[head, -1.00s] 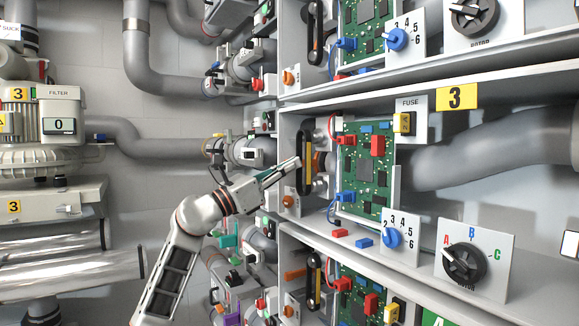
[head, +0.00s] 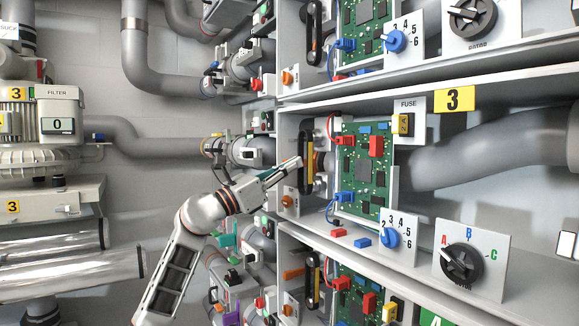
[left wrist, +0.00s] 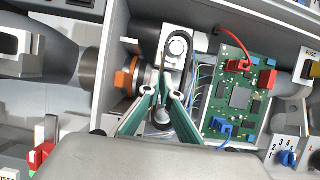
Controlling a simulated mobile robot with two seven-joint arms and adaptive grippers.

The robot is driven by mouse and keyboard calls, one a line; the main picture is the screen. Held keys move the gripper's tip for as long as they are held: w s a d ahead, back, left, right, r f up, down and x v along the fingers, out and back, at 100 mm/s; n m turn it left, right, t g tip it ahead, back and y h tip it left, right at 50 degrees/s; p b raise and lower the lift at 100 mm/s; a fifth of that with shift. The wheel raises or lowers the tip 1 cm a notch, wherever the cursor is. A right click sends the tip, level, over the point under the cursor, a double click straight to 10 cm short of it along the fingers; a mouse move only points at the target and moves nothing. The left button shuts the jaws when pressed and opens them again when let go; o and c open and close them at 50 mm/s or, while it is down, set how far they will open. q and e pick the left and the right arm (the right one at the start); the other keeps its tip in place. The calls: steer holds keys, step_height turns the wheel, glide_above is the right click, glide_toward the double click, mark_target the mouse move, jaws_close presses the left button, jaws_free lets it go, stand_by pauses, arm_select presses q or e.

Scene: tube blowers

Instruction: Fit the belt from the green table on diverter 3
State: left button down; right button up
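The diverter 3 bay (head: 455,99) is the middle shelf with a yellow 3 label. At its left end a black belt (left wrist: 178,36) forms a tall narrow loop. Its upper end shows in the left wrist view and its lower part is partly hidden by my fingers. In the head view the loop (head: 306,140) stands upright. I cannot tell whether it sits fully on both pulleys. My left gripper (left wrist: 161,91) has its teal fingers apart, with tips at the lower half of the loop; it also shows in the head view (head: 299,161). My right gripper and the green table are not in view.
A green circuit board (head: 364,170) with red and blue plugs stands right of the loop, with loose wires between. An orange knob (left wrist: 125,78) is close left of my fingers. The bay's side wall (head: 284,150) and shelves above and below bound the space.

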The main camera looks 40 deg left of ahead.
arm_select(q)
steer(key=shift+w+d, duration=0.2)
steer(key=shift+w, duration=0.25)
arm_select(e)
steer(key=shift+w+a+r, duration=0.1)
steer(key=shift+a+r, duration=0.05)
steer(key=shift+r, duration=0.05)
arm_select(q)
steer(key=shift+w+d, duration=0.1)
steer(key=shift+w, duration=0.15)
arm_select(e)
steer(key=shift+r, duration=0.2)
arm_select(q)
steer(key=shift+p, duration=0.35)
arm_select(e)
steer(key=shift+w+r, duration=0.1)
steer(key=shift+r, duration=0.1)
arm_select(q)
steer(key=shift+r, duration=0.1)
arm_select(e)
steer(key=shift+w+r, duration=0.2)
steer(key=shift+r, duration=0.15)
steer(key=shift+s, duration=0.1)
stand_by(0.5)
arm_select(q)
steer(key=shift+w+d+p, duration=0.1)
steer(key=shift+w+p, duration=0.2)
steer(key=shift+p, duration=0.05)
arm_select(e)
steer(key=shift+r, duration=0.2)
